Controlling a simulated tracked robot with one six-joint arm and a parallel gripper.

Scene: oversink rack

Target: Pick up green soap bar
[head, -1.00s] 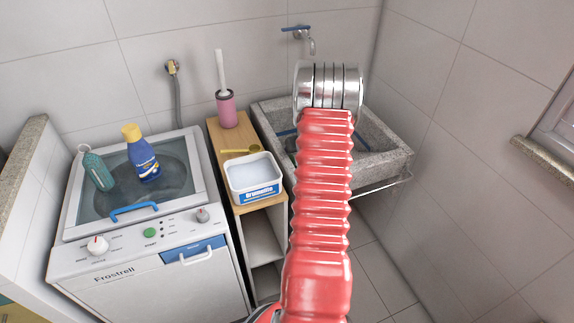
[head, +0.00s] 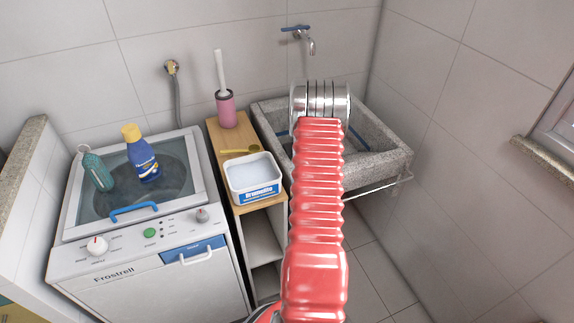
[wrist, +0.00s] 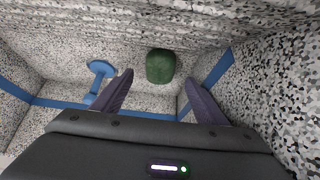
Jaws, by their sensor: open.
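The green soap bar (wrist: 160,66) shows in the wrist view inside the speckled stone sink, ahead of my gripper and between the lines of its two fingers. My gripper (wrist: 162,88) is open, with its dark fingers spread and nothing between them. The soap appears just beyond the fingertips; I cannot tell the exact gap. In the head view my red arm reaches over the stone sink (head: 392,165) and hides the soap and the gripper.
In the wrist view a blue rack bar (wrist: 219,70) runs beside the right finger, and a blue piece (wrist: 100,72) lies left of the soap. In the head view a white tub (head: 252,178), a pink brush holder (head: 227,108) and a washing machine (head: 150,240) stand left of the sink.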

